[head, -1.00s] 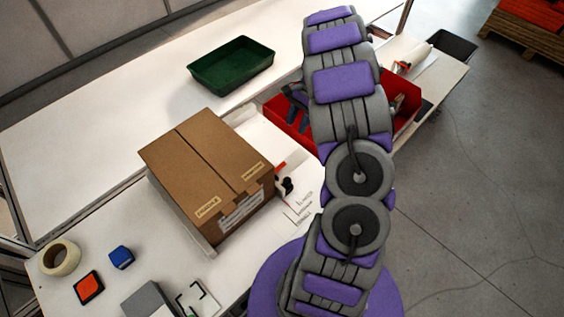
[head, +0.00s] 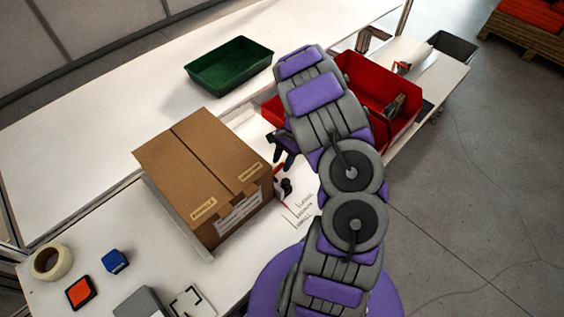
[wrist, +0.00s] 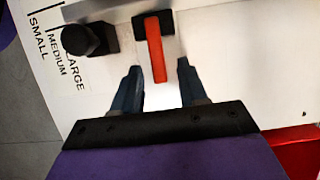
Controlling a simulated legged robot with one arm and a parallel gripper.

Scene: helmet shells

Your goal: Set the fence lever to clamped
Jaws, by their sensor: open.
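The fence lever, a red bar with a dark end, (wrist: 156,50) is ahead of my gripper in the wrist view, lined up with the gap between the fingers. My gripper (wrist: 158,82) is open and empty, with a blue-grey finger on each side of that gap; I cannot tell if either touches the lever. In the head view my gripper (head: 284,150) is just right of the cardboard box (head: 205,175), close to the fence. There the lever is mostly hidden by my gripper and arm. A black knob (wrist: 86,39) stands left of the lever in the wrist view.
Marks reading SMALL, MEDIUM and LARGE (wrist: 55,55) are on the white bench. A red bin (head: 385,85) stands behind my arm and a green tray (head: 230,67) stands at the back. Tape (head: 50,262) and small blocks lie at front left.

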